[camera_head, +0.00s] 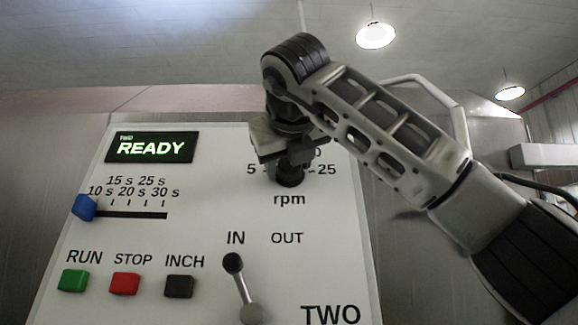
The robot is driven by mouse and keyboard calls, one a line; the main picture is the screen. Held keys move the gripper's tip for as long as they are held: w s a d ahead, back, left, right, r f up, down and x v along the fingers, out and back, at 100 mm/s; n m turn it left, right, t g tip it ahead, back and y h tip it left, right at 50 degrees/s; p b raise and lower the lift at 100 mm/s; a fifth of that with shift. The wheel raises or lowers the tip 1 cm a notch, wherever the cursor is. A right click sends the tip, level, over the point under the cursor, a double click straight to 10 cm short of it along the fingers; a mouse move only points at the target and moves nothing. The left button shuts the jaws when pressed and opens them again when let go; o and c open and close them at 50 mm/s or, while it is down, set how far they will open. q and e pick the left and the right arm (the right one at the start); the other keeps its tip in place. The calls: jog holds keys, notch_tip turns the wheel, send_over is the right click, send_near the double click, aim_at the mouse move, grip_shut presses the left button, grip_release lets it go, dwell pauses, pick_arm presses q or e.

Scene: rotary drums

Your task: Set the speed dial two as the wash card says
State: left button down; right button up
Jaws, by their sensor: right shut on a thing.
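The speed dial (289,177) is a dark round knob above the "rpm" label on panel TWO (200,245). My right gripper (287,160) is in front of the dial, shut on it. The gripper and wrist cover most of the dial's scale; only "5" at its left, "25" at its right and part of a "0" above show. The dial's pointer is hidden. The display (151,147) reads "TWO READY" in green. No wash card is in view. My left gripper is not in view.
A blue slider (85,208) is at the left end of its time scale. Below are the green RUN (73,281), red STOP (125,284) and black INCH (179,286) buttons. A lever (241,285) with a black ball leans toward IN.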

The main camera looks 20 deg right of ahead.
jog(key=shift+m, duration=0.3)
jog(key=o, duration=0.7)
jog(key=shift+o, duration=0.2)
jog(key=shift+s, duration=0.1)
jog(key=shift+s, duration=0.2)
pick_arm(q)
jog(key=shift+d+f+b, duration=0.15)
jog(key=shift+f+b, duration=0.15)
jog(key=shift+b, duration=0.8)
pick_arm(e)
jog(key=v, duration=1.5)
jog(key=shift+s, duration=0.2)
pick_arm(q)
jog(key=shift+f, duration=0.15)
pick_arm(e)
jog(key=shift+a+r, duration=0.1)
jog(key=shift+r, duration=0.05)
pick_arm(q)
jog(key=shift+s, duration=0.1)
